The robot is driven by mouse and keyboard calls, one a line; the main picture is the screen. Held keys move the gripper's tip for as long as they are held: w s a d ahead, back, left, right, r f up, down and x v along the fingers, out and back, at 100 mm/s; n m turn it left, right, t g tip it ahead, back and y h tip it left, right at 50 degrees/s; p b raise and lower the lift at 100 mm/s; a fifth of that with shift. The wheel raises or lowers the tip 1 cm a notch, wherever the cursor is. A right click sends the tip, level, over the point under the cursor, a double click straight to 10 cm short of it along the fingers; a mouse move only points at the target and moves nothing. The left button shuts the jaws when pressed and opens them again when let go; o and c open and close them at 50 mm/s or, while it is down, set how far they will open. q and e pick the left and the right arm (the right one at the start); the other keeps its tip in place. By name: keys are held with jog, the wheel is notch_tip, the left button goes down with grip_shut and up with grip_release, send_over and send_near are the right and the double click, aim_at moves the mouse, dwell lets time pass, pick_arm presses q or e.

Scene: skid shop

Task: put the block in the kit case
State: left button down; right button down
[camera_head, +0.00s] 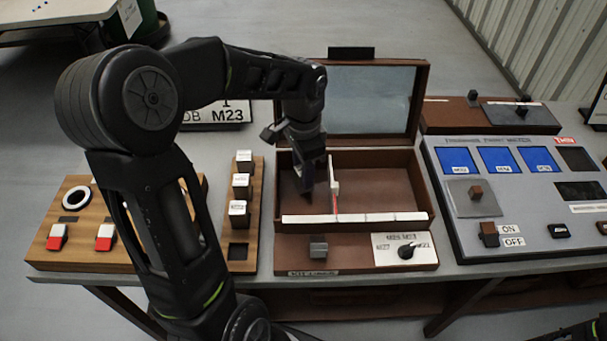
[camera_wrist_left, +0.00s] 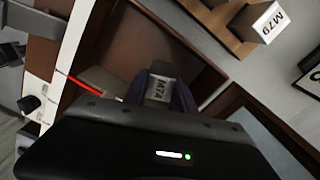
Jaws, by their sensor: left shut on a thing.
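The kit case (camera_head: 290,240) is a brown box with its lid (camera_head: 422,100) raised at the back. A white divider (camera_head: 335,178) stands inside, and a white strip (camera_head: 352,218) runs along its front. My left gripper (camera_head: 308,185) points down into the case, left of the divider. In the left wrist view the gripper (camera_wrist_left: 160,95) is shut on a block (camera_wrist_left: 158,88) with an M74 label, inside the case walls. In the head view I cannot make out the block behind the fingers. Whether it touches the case floor I cannot tell.
A wooden rack (camera_head: 257,190) left of the case holds three labelled blocks and has an empty front slot. A board with red-and-white switches (camera_head: 105,238) lies further left. A grey control panel (camera_head: 450,225) stands close on the right.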

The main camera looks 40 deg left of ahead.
pick_arm(q)
jog(key=shift+f, duration=0.8)
jog(key=shift+f, duration=0.2)
jog(key=c, duration=1)
grip_release()
jog(key=shift+r, duration=0.15)
notch_tip(320, 180, up, 12)
jog(key=shift+r, duration=0.1)
